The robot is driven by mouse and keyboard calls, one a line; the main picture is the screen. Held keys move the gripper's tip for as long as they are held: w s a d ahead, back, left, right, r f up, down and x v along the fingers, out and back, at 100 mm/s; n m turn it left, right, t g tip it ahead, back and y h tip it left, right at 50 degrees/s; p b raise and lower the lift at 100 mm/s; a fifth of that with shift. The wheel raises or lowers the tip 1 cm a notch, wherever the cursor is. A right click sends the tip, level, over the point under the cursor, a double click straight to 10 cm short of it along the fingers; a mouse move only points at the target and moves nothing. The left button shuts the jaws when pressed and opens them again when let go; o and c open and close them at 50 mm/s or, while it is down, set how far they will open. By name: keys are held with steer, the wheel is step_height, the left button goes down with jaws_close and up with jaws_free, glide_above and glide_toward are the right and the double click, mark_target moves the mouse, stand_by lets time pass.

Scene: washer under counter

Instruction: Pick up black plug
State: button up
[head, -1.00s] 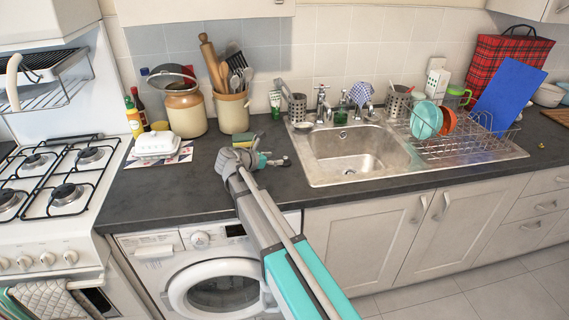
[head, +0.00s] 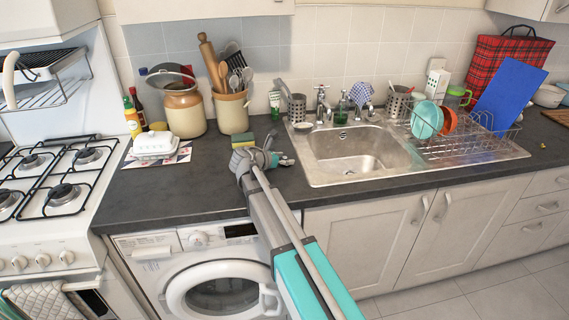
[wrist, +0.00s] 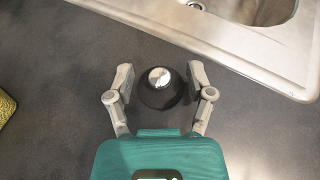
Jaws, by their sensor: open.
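The black plug (wrist: 160,96) is a round dark piece with a shiny metal top, seen in the wrist view on the dark countertop. My gripper (wrist: 160,80) is open, with one finger on each side of the plug. The fingers look apart from it, with a small gap on both sides. How high the fingers are above the counter is hard to tell. In the head view my gripper (head: 279,160) is over the counter left of the sink, and my arm hides most of the plug there.
The metal sink (head: 345,180) lies just right of my gripper. A yellow and green sponge (head: 243,140) is behind and left, also at the left edge of the wrist view (wrist: 6,106). A utensil pot (head: 232,112) stands behind.

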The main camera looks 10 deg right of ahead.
steer(key=shift+a, duration=0.1)
jaws_close()
stand_by(0.4)
steer(key=shift+r, duration=0.1)
step_height(320, 180, up, 3)
steer(key=p, duration=0.3)
steer(key=shift+f, duration=0.2)
steer(key=s+d+r+p, duration=1)
stand_by(0.4)
steer(key=shift+a+r, duration=0.1)
stand_by(0.8)
